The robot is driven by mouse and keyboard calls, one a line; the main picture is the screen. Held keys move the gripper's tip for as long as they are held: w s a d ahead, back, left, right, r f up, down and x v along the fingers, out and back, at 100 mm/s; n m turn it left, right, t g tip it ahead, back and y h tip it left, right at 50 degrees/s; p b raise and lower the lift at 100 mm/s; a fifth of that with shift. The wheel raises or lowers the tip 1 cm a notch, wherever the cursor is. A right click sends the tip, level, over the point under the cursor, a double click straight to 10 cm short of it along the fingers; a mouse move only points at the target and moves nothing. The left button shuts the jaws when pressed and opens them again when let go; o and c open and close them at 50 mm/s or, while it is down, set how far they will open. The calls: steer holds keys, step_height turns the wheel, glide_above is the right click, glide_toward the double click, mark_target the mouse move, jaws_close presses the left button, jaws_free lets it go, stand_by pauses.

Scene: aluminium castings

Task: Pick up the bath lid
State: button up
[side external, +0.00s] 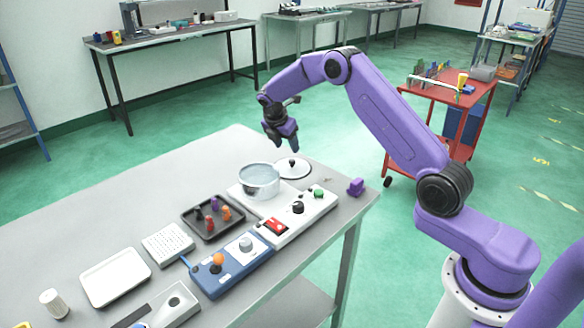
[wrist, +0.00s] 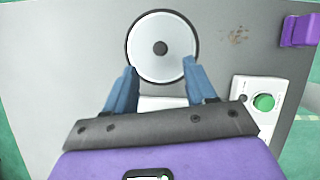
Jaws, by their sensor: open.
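The bath lid is a round, pale disc with a dark rim and a black knob. In the side external view the lid (side external: 292,168) lies flat on the grey table just behind the bath (side external: 259,181), a clear round pot on a white base. In the wrist view the lid (wrist: 161,30) lies beyond the fingertips, with its knob near the middle. My gripper (side external: 290,146) is open and empty above the table, over the lid's area. In the wrist view my gripper (wrist: 160,75) has its two blue fingers apart, with the lid's near edge between them.
A white control panel (side external: 310,212) with a green knob stands in front of the lid. A purple block (side external: 356,187) sits at the table's right edge. A dark tray (side external: 205,228) with several coloured pegs and a blue joystick box (side external: 225,275) are further left. The table's back left is clear.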

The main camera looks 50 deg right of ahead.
mark_target(292, 160)
steer(key=x, duration=0.8)
steer(key=shift+a+f, duration=0.1)
steer(key=shift+a, duration=0.05)
jaws_close()
